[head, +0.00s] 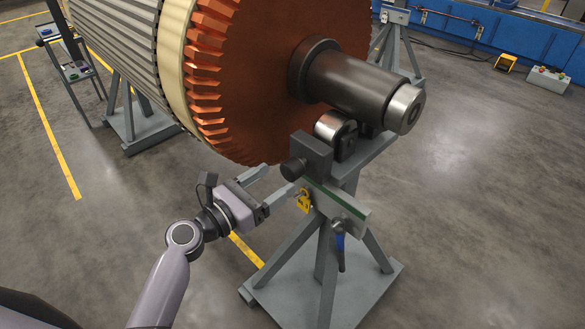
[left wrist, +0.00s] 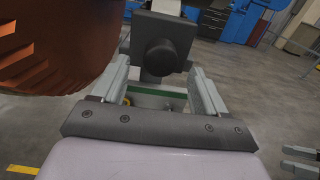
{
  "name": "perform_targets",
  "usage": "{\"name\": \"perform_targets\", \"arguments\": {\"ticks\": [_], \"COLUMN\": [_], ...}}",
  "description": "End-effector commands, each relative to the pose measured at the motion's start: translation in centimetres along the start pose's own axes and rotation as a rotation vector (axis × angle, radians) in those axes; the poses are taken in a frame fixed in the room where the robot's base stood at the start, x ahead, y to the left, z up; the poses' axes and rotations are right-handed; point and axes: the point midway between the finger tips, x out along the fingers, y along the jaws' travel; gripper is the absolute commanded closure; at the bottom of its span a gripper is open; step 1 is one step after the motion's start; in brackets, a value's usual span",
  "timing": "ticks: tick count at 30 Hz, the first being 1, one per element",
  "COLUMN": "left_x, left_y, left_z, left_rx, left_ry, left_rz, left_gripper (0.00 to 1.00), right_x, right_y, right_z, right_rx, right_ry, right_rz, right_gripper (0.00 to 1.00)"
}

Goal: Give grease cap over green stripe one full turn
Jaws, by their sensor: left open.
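The grease cap (head: 293,169) is a dark round knob on the near face of the bearing block on the rotor stand. A green stripe (head: 336,205) runs along the stand's crossbar below it. In the left wrist view the cap (left wrist: 161,57) faces me, ahead of and between the finger lines, with the stripe (left wrist: 150,92) under it. My left gripper (head: 279,181) is open and empty, its fingers pointing at the cap and apparently short of it. Two grey bars at the right edge of the left wrist view (left wrist: 300,161) may be my right gripper; their opening is unclear.
The large copper rotor (head: 262,70) hangs close above and left of my left gripper, its shaft (head: 350,82) resting on rollers. A yellow padlock (head: 304,200) and a blue handle (head: 340,243) hang from the stand (head: 325,285).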

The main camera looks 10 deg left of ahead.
Motion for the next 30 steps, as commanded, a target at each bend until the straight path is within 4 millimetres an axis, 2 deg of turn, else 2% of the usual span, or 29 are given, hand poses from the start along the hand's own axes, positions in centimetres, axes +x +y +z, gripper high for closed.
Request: {"name": "perform_targets", "arguments": {"ticks": [6,12,17,24,25,27,29,30], "left_x": [3.3,5.5,6.3,6.3,6.3,6.3,6.3,6.3], "left_y": [-0.1,-0.1,-0.1,-0.1,-0.1,-0.1,-0.1,-0.1], "left_z": [0.1,-0.1,-0.1,-0.1,-0.1,-0.1,-0.1,-0.1], "left_rx": [0.002,0.004,0.005,0.006,0.006,0.006,0.006,0.006], "left_ry": [-0.001,0.001,0.002,0.002,0.002,0.002,0.002,0.003], "left_rz": [-0.001,-0.001,0.0,0.0,0.0,0.0,0.0,0.0], "left_gripper": [0.27,0.27,0.27,0.27,0.33,0.56,0.76,0.82], "right_x": [0.0,0.1,0.1,0.1,0.1,0.1,0.1,0.1], "right_y": [0.0,0.0,0.0,0.0,0.0,0.0,0.0,0.0], "right_z": [0.0,0.1,0.1,0.1,0.1,0.1,0.1,0.1], "right_rx": [0.0,0.0,0.0,0.0,0.0,0.0,0.0,0.0], "right_ry": [0.0,0.0,0.0,0.0,0.0,0.0,0.0,0.0], "right_rz": [0.0,-0.001,-0.001,0.0,0.0,0.0,0.0,0.0], "right_gripper": [0.45,0.45,0.45,0.45,0.45,0.45,0.45,0.45]}}
